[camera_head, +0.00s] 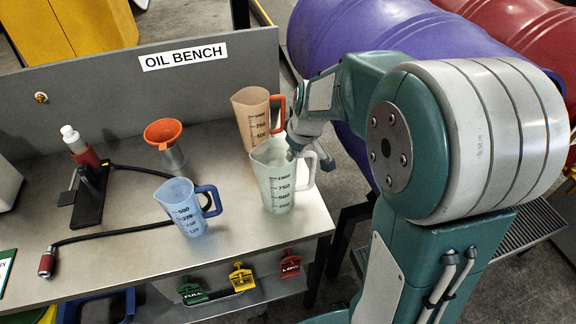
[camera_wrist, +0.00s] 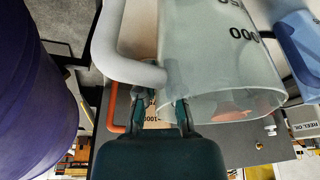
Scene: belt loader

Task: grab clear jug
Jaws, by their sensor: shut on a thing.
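The clear jug (camera_head: 277,182) with a pale grey handle stands upright near the right front edge of the bench. It fills the upper right of the wrist view (camera_wrist: 215,55). My gripper (camera_head: 301,147) is at the jug's top, on its handle side. In the wrist view its two fingers (camera_wrist: 173,115) are shut on the jug's rim close to the handle. The finger tips are partly hidden, and my arm covers the area right of the jug in the head view.
An amber jug (camera_head: 252,117) with an orange handle stands close behind. A blue jug (camera_head: 182,209) stands to the left. An orange funnel (camera_head: 163,132) and a pump tool (camera_head: 88,178) with a hose are further left. The bench's back panel (camera_head: 110,95) borders the work surface.

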